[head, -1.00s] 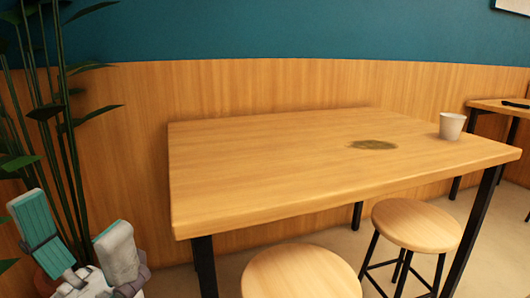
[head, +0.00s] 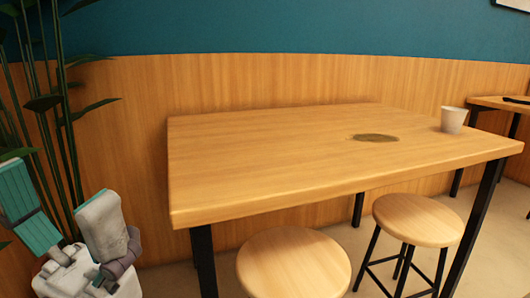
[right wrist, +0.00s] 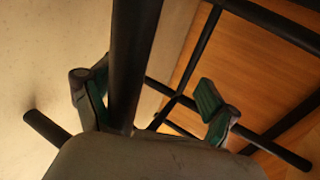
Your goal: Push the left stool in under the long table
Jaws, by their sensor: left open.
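The left stool (head: 293,268) has a round wooden seat, just in front of the long table's near edge and lower than its top; its legs are out of the head view. The long table (head: 300,165) has a wooden top and black legs. My left gripper (head: 62,205) is open and empty at the lower left, apart from the stool. My right gripper (right wrist: 148,98) shows only in the right wrist view. Its fingers are wide apart, with a black leg (right wrist: 132,55) running between them, closer to the left finger. I cannot tell whether they touch.
The right stool (head: 418,220) stands by the table's right part. A white cup (head: 453,120) and a dark patch (head: 375,138) are on the tabletop. A tall plant (head: 60,110) stands at the left, behind my left gripper. Another table (head: 490,104) stands at the far right.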

